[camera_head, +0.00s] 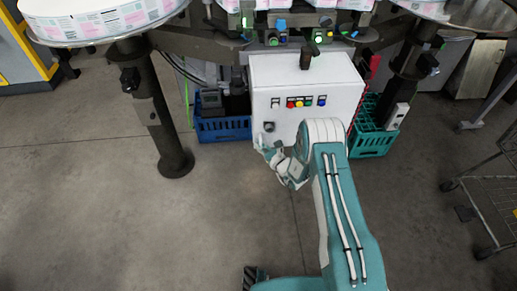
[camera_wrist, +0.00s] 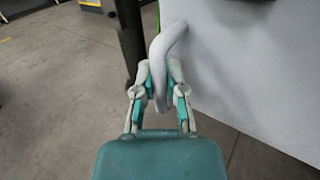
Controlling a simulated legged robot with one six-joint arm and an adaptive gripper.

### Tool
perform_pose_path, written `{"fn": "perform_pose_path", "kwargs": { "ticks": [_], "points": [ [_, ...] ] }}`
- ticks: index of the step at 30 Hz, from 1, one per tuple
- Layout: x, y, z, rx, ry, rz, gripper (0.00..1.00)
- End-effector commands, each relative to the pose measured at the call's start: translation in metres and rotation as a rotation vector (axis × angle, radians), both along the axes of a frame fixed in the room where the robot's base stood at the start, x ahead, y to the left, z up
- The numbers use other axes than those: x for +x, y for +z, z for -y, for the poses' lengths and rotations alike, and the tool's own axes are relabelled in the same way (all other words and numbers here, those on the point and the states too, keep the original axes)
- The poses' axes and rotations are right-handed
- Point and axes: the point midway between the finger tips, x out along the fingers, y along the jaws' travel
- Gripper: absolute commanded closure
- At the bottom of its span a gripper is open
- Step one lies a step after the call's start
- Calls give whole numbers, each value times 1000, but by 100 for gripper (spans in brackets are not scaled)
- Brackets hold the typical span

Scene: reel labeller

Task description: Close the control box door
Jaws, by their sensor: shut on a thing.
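The control box (camera_head: 270,75) is white and stands under the machine's table, with a row of coloured buttons on its front. Its door (camera_wrist: 235,65) fills the right of the wrist view as a pale flat panel. A grey curved handle (camera_wrist: 170,38) sticks out near the door's left edge. My gripper (camera_wrist: 160,77) has its two fingers on either side of the handle's lower end and is shut on it. In the head view my gripper (camera_head: 262,144) is at the lower left of the box front. I cannot tell how far the door stands from the box.
A blue crate (camera_head: 222,128) stands left of the box and a green crate (camera_head: 370,141) right of it. A dark table leg (camera_head: 160,125) stands further left. A wire cart (camera_head: 490,190) is at the right edge. The floor in front is clear.

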Motion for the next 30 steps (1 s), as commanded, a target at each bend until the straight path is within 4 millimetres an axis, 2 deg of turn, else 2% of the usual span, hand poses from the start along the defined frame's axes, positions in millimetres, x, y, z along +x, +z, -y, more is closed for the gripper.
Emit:
{"fn": "perform_pose_path", "kwargs": {
  "ticks": [17,18,19,20,30],
  "points": [
    [8,-1,2,-7,-20,0,100],
    [8,-1,2,-7,-20,0,66],
    [8,-1,1,-6,-20,1,53],
    [8,-1,1,-6,-19,1,49],
    [5,-1,-1,-5,-12,1,49]
  ]
}}
